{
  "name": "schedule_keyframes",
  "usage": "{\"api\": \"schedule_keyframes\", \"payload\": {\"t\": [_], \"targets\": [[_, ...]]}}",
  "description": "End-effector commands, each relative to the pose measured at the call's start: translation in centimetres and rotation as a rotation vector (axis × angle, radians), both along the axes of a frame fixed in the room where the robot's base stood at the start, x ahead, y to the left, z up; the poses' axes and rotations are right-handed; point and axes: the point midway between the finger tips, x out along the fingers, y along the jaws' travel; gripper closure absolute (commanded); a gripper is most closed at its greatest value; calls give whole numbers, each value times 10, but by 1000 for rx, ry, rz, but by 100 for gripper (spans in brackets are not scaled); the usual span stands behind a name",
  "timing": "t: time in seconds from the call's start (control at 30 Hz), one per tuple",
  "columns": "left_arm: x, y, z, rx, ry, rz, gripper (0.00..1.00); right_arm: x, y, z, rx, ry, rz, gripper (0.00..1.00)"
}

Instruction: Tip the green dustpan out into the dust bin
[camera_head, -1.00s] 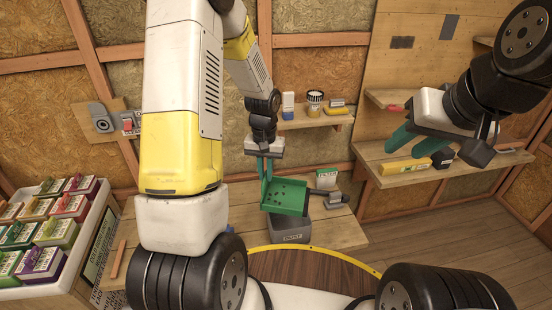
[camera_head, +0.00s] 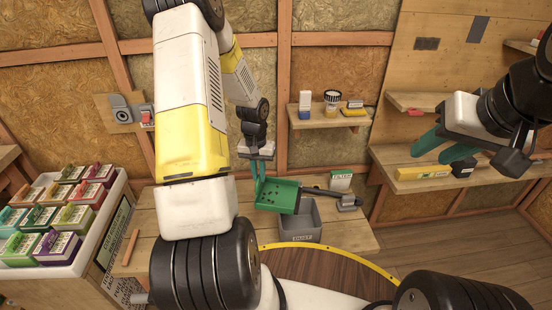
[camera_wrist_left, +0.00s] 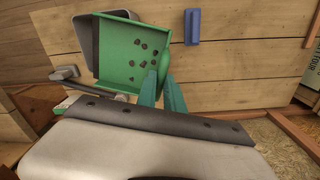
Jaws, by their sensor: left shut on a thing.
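The green dustpan (camera_head: 278,200) is held above the workbench and shows roughly level, with several dark bits lying in it. The bits also show in the pan in the left wrist view (camera_wrist_left: 118,60). My left gripper (camera_head: 259,170) is shut on the dustpan at its left side. The grey dust bin (camera_head: 296,228), labelled DUST, stands on the bench just right of the pan. The pan overlaps the bin's left rim in the head view, and the bin's inside is partly hidden. My right gripper (camera_head: 442,148) is empty, its green fingers apart, far to the right.
A black-handled tool (camera_head: 335,196) and a FILTER box (camera_head: 341,180) are behind the bin. A wall shelf (camera_head: 330,120) holds small containers above. A white crate of coloured boxes (camera_head: 60,215) stands at left. The bench (camera_head: 150,220) is mostly bare left of the pan.

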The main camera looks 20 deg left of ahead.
Motion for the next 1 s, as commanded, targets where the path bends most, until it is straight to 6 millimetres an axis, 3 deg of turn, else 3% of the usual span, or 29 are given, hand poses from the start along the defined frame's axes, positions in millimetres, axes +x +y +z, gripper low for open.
{"api": "schedule_keyframes", "payload": {"t": [0.27,0.6,1.0], "targets": [[0,0,-2,0,1,-1,100,0,0,0,0,0,0,62],[-1,0,-31,0,2,-1,100,0,0,0,0,0,0,62],[3,-31,1,231,20,-10,100,0,0,0,0,0,0,62]]}}
